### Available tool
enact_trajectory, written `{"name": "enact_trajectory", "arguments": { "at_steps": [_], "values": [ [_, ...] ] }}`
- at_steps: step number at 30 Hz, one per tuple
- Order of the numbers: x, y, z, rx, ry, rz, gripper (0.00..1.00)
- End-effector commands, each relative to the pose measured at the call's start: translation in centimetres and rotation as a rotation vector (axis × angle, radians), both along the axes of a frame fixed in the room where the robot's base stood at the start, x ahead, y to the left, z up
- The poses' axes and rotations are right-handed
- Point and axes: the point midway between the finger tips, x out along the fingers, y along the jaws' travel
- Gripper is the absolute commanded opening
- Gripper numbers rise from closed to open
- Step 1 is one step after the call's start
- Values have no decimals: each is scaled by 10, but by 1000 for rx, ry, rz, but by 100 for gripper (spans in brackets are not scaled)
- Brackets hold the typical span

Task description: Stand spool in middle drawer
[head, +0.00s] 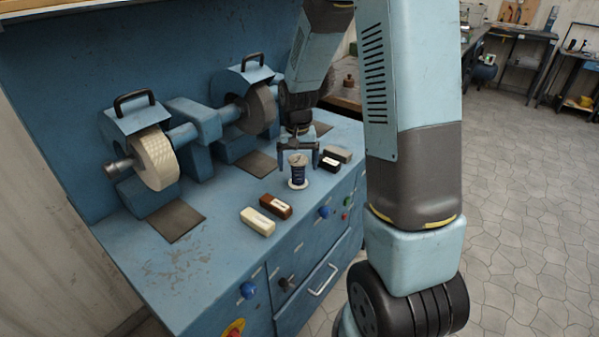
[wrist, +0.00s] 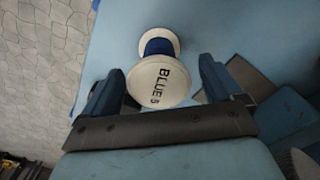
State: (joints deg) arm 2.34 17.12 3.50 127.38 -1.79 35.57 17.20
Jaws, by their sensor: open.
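The spool (head: 298,172) stands upright on top of the blue bench, with dark blue thread between pale flanges. In the wrist view the spool (wrist: 158,80) shows its white top flange, marked "BLUE 5". My gripper (head: 299,150) is directly above the spool, pointing down. Its two open fingers, seen in the wrist view (wrist: 160,80), lie on either side of the top flange, with a gap on each side. A drawer (head: 312,290) with a pale bar handle (head: 323,280) is in the bench front and looks shut. I cannot tell whether it is the middle one.
A cream block (head: 257,222), a brown block (head: 276,206), a black block (head: 330,164) and a grey block (head: 338,153) lie near the spool. Blue knobs (head: 248,290) stick out of the bench front. The left benchtop is clear.

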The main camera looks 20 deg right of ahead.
Motion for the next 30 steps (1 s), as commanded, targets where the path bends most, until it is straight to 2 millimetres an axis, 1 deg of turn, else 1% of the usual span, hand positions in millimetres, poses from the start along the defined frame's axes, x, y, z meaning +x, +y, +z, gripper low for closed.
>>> {"name": "enact_trajectory", "arguments": {
  "at_steps": [1, 3, 6, 15, 30],
  "values": [
    [-1, 0, -8, 0, 3, 0, 93],
    [0, 0, -15, 1, 2, 0, 93],
    [0, 0, -23, 0, 1, -1, 93],
    [0, 0, -25, 0, -1, -1, 92],
    [0, 0, -25, 0, 0, -1, 44]
  ]
}}
